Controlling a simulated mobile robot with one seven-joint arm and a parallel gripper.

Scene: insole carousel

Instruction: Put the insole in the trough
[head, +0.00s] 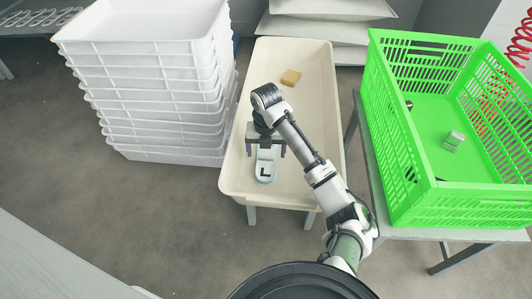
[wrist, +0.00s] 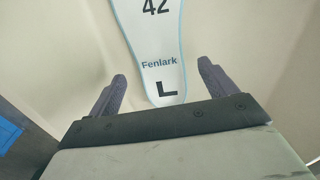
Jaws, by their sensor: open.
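The insole (head: 265,168) is white with a pale blue edge and a black "L" at its heel end. It lies inside the cream trough (head: 315,88), toward the near left part. In the wrist view the insole (wrist: 157,50) shows "42", "Fenlark" and "L"; its far end is cut off by the top of the picture. My gripper (wrist: 161,85) is open, with one finger on each side of the insole and a gap to both. In the head view my gripper (head: 266,150) is over the insole and hides part of it.
A yellow sponge-like block (head: 291,77) lies farther back in the trough. A tall stack of white trays (head: 150,75) stands close on the left. A green crate (head: 400,150) with small items sits on a table to the right. Pale sacks (head: 325,30) lie behind the trough.

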